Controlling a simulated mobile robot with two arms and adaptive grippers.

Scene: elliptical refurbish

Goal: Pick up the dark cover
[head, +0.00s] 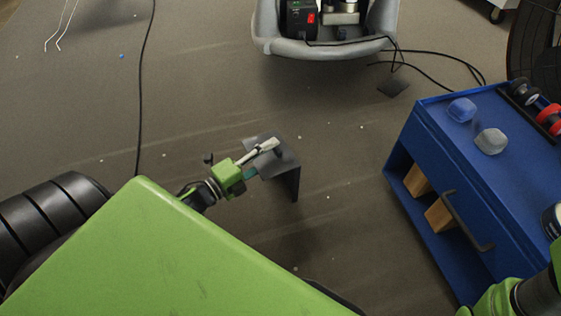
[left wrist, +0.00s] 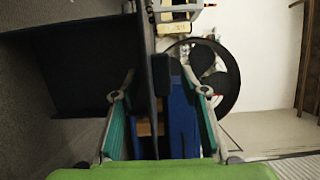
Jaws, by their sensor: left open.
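The dark cover (head: 291,178) is a thin, bent, nearly black panel, with one face sloping and another hanging down, in the middle of the head view. It appears held above the floor, but what supports it is unclear. My left gripper (head: 266,157) is at its upper left part, with a pale finger across it. In the left wrist view, the cover (left wrist: 75,72) fills the upper left, and one panel stands edge-on between the spread fingers of my left gripper (left wrist: 162,95). The fingers are open, with gaps visible on both sides of the panel. My right gripper is out of view.
A blue cabinet (head: 425,120) with wooden blocks and a grey handle stands at right, with blue and grey lumps on top. A small dark square (head: 393,87) and black cables lie on the floor. Floor at left is mostly clear.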

